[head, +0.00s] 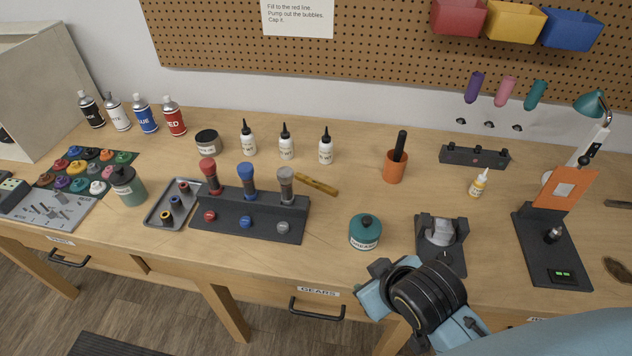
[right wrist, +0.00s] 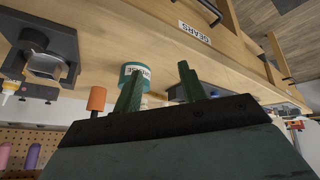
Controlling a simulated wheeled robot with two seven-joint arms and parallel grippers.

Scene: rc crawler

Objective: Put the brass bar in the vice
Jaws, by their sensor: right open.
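The brass bar (head: 316,185) lies on the bench behind the right end of a dark rack, slightly slanted. The vice (head: 441,240), a dark base with a grey metal part, stands near the front edge, right of a teal grease tin. The vice also shows at the upper left of the right wrist view (right wrist: 45,62). My right gripper (right wrist: 158,72) is open with nothing between its two dark green fingers. In the head view my right arm reaches in from the lower right, over the front edge near the vice; its fingertips cannot be made out there. My left gripper is out of view.
The teal grease tin (head: 365,232) stands left of the vice. The dark rack (head: 248,215) holds several tools in front of the bar. An orange cup (head: 395,167) stands behind the vice, and small bottles (head: 286,145) stand behind the bar. The bench between bar and cup is clear.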

